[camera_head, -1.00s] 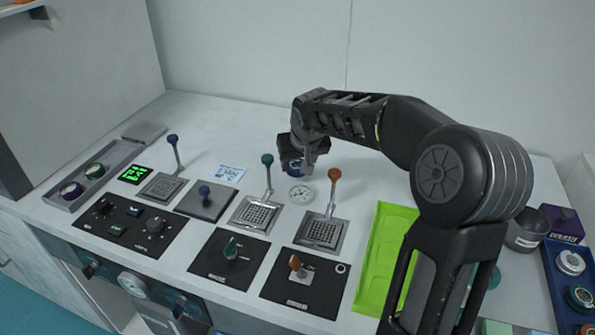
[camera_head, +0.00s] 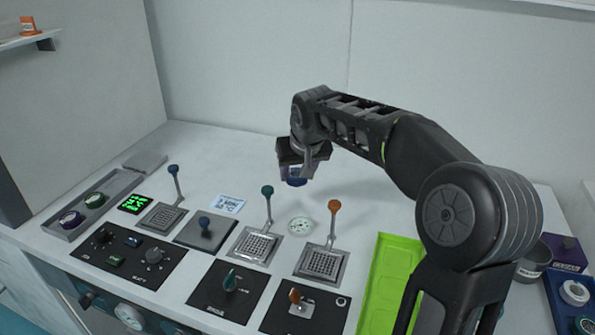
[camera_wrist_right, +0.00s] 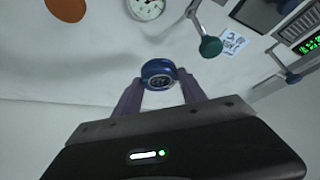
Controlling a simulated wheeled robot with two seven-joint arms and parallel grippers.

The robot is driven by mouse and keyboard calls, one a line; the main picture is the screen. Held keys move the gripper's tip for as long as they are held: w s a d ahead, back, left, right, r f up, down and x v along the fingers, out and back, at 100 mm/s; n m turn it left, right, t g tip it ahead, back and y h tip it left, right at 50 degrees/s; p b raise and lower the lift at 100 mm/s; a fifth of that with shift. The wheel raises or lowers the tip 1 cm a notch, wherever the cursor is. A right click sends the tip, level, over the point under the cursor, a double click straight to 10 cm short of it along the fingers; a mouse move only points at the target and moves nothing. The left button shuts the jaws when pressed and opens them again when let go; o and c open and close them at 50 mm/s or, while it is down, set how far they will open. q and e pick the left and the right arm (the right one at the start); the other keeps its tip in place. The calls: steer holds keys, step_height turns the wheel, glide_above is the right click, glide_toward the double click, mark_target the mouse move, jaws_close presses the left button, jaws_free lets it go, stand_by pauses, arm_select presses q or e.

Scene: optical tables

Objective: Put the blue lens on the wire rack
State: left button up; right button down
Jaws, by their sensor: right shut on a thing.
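My right gripper (camera_head: 300,172) is shut on the blue lens (camera_head: 297,182), a short, round blue piece, and holds it above the back of the white table. In the right wrist view the lens (camera_wrist_right: 158,70) sits between the two fingertips (camera_wrist_right: 160,86), its dark glass face showing. I cannot make out a thing that is surely the wire rack; square plates with mesh grids (camera_head: 254,246) stand on the table, each with a lever. My left gripper is not in view.
Upright levers with teal (camera_head: 267,190) and orange (camera_head: 334,206) knobs stand in front of the gripper. A round dial (camera_head: 300,226) lies between them. A green tray (camera_head: 392,262) is at right, a grey tray (camera_head: 60,232) with round pieces at left. The back middle of the table is clear.

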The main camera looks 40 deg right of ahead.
steer(key=shift+w+a+b, duration=0.15)
steer(key=shift+a+b, duration=0.15)
steer(key=shift+b, duration=0.05)
arm_select(q)
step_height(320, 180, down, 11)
steer(key=b, duration=1)
arm_select(e)
steer(key=w+a+r+n+y, duration=0.1)
steer(key=a+r+n+y, duration=0.1)
steer(key=a+n, duration=0.2)
steer(key=a+r+n+y, duration=0.2)
steer(key=a+n, duration=0.2)
steer(key=a, duration=0.6)
steer(key=shift+w+r, duration=0.35)
steer(key=shift+r, duration=0.05)
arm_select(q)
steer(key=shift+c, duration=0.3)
